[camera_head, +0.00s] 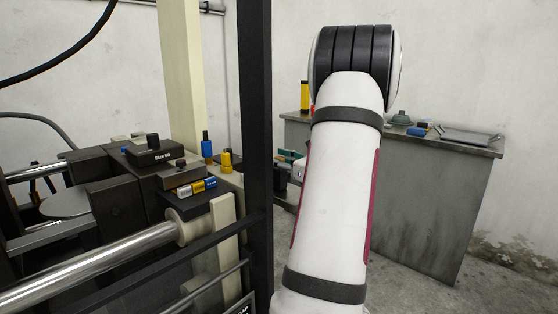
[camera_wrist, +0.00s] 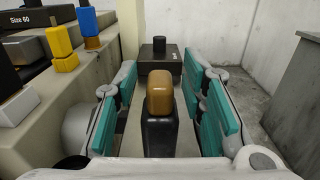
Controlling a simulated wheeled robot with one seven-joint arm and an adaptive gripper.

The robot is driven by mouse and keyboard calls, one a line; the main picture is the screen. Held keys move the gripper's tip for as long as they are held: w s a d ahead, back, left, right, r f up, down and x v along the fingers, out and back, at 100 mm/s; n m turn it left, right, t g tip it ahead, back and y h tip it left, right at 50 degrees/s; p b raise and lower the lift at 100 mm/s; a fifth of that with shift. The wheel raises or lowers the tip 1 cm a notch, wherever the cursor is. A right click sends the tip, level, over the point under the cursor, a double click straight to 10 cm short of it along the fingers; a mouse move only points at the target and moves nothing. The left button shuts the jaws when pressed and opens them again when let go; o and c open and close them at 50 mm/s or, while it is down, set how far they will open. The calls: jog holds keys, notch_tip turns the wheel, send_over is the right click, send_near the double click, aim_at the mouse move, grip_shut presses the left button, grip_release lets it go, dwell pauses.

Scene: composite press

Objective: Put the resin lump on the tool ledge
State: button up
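In the wrist view a rounded amber-brown block (camera_wrist: 160,88), which looks like the resin lump, sits upright on top of a black block (camera_wrist: 159,135). My gripper (camera_wrist: 162,95) is open, with teal pads on either side of the amber block and visible gaps to both. In the head view my gripper (camera_head: 291,158) is mostly hidden behind my arm, and I cannot make out the amber block there. A pale ledge-like surface (camera_wrist: 130,141) runs under the black block; I cannot tell whether it is the tool ledge.
A black box with a knob (camera_wrist: 160,60) stands straight beyond the amber block. Yellow (camera_head: 226,163) and blue (camera_head: 207,149) pegs and a "Size 60" block (camera_head: 154,152) are on the press at left. A dark post (camera_head: 256,150) rises beside my arm. A grey bench (camera_head: 418,190) stands at right.

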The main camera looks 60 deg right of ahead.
jog(key=shift+r, duration=0.1)
jog(key=shift+s, duration=0.25)
jog(key=p+v, duration=0.2)
jog(key=v, duration=0.9)
jog(key=shift+s, duration=0.25)
jog(key=shift+a, duration=0.15)
